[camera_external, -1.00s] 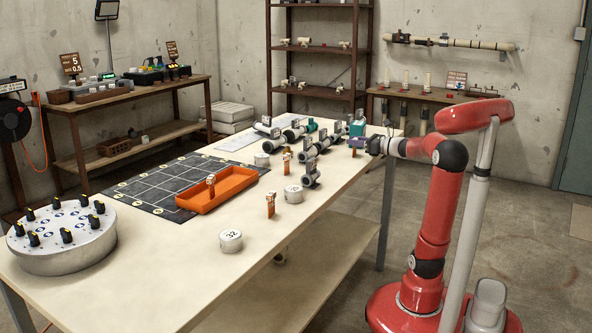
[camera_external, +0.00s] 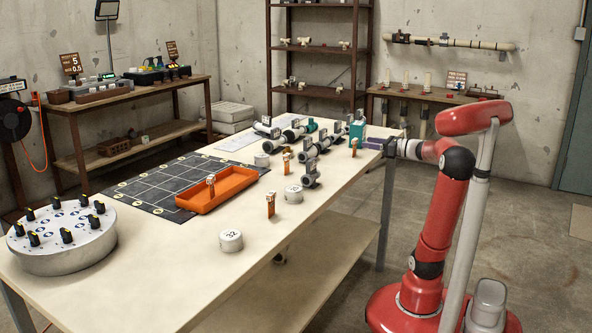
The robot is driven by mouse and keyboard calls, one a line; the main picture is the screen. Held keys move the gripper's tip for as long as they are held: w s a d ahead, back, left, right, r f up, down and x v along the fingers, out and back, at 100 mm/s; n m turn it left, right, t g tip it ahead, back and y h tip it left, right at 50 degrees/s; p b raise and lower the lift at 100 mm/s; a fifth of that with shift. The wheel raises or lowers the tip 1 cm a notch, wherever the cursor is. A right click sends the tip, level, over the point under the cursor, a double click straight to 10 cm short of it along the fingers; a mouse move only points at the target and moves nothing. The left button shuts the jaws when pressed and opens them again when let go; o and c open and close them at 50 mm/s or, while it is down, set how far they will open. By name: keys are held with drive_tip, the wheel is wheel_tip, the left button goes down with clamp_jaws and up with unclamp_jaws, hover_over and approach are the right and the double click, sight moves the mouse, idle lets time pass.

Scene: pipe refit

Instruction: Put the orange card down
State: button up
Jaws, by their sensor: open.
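Several small orange cards stand on the long table. One card (camera_external: 354,148) stands near the table's right edge, just left of my gripper and in front of a teal block (camera_external: 357,130). Other orange cards stand in the middle (camera_external: 286,160) and nearer the front (camera_external: 270,205), and one (camera_external: 211,186) is at the orange tray (camera_external: 222,192). My gripper (camera_external: 369,143) is open at the right edge, apart from the nearest card. Its fingers are small here and hard to make out; I see nothing held.
Grey pipe fittings (camera_external: 310,152) crowd the table's far right part. White round weights (camera_external: 231,240) stand near the front edge. A dark gridded mat (camera_external: 160,183) lies left, and a round drum with knobs (camera_external: 62,240) stands front left.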

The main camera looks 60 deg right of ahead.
sight(357, 142)
drive_tip(key=shift+o, duration=0.5)
drive_tip(key=shift+s, duration=0.7)
drive_tip(key=w+b, duration=0.2)
drive_tip(key=w, duration=0.2)
drive_tip(key=w+b, duration=0.1)
drive_tip(key=w, duration=0.3)
drive_tip(key=shift+w+a+f+b, duration=0.1)
drive_tip(key=shift+a+f+b, duration=0.1)
drive_tip(key=shift+b, duration=0.2)
drive_tip(key=c, duration=1.1)
